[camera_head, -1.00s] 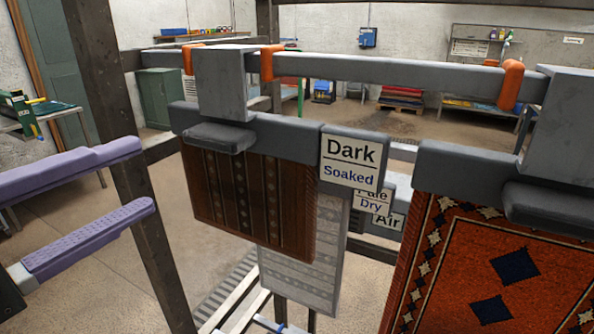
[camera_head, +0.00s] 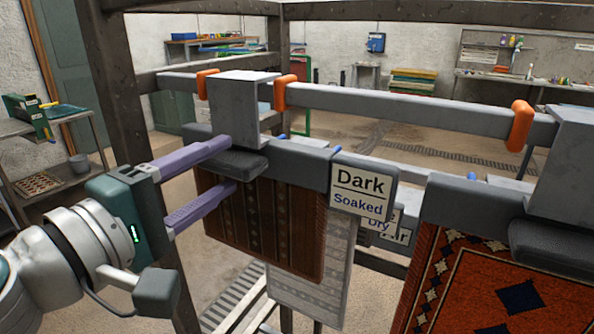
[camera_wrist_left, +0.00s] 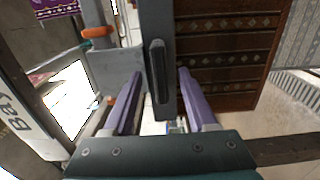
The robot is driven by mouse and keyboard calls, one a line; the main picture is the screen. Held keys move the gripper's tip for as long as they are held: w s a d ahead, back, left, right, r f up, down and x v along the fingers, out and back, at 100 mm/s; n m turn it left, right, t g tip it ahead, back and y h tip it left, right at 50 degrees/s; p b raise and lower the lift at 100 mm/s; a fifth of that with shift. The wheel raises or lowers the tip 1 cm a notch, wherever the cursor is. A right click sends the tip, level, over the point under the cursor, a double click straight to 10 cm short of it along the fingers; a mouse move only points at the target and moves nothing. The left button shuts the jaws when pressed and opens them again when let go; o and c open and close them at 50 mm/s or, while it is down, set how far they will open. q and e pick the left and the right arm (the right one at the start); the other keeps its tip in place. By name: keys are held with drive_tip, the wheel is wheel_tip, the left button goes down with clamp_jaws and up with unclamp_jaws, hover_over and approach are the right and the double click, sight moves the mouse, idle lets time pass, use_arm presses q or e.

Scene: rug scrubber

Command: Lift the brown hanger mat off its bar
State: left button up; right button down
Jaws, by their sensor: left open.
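The brown hanger mat (camera_head: 268,232) hangs from a grey clamp bar (camera_head: 300,162), whose hook (camera_head: 243,98) sits over the long grey bar (camera_head: 400,108). A sign on it reads "Dark Soaked" (camera_head: 361,188). My left gripper (camera_head: 230,165) is open, its purple fingers above and below the hanger's dark grip pad (camera_head: 238,162). In the left wrist view, the brown mat (camera_wrist_left: 225,45) is on the right and the pad (camera_wrist_left: 158,70) lies between the fingers (camera_wrist_left: 160,74), with gaps visible on both sides. My right gripper is out of view.
A red patterned mat (camera_head: 470,285) hangs to the right on the same bar. A pale mat (camera_head: 335,262) hangs behind the brown one. Orange stops (camera_head: 286,92) sit on the bar beside the hook. A dark frame post (camera_head: 112,90) stands left, close to my arm.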

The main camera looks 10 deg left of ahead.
use_arm(q)
clamp_jaws()
idle(0.4)
idle(1.0)
